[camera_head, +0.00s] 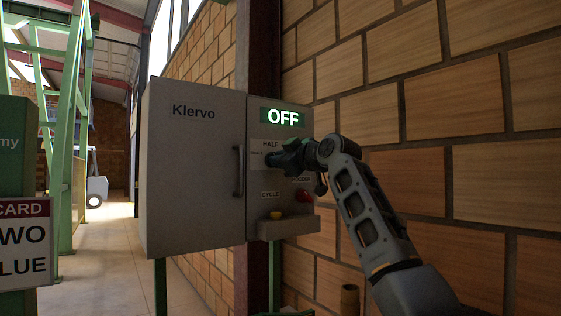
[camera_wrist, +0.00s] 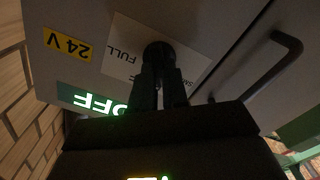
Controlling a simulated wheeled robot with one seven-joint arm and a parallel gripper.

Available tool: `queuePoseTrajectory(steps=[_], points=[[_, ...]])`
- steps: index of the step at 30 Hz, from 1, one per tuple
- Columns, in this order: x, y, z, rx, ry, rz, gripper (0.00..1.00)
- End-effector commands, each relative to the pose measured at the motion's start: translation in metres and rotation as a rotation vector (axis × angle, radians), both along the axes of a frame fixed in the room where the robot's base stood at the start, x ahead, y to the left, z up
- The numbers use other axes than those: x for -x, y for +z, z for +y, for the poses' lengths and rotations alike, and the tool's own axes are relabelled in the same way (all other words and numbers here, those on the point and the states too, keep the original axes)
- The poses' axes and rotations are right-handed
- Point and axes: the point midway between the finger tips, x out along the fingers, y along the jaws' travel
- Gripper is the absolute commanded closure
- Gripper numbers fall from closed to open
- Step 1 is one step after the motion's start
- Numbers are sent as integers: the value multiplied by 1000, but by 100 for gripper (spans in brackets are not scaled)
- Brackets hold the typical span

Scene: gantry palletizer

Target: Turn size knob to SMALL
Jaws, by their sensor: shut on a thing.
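The size knob (camera_wrist: 158,53) is dark and round, set on a white label plate (camera_wrist: 122,58) in the wrist view. The plate reads FULL on one side and partly shows what looks like SMALL on the other. My gripper (camera_wrist: 160,72) has both fingers closed on the knob. In the head view my gripper (camera_head: 275,158) reaches the panel from the right, just under the HALF label (camera_head: 270,143), and hides most of the knob. I cannot tell which label the knob points to.
The grey Klervo cabinet (camera_head: 192,170) has a door handle (camera_head: 239,172) left of the panel. A green display (camera_head: 283,117) reads OFF. Below are a yellow CYCLE button (camera_head: 276,215) and a red button (camera_head: 303,195), close under my gripper. A brick wall (camera_head: 440,110) stands at right.

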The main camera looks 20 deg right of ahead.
Motion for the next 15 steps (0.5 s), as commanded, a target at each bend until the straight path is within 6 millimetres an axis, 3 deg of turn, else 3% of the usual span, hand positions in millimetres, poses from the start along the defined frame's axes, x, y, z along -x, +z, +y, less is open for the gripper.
queuePoseTrajectory(steps=[15], points=[[0,-1,1,149,1,-46,100]])
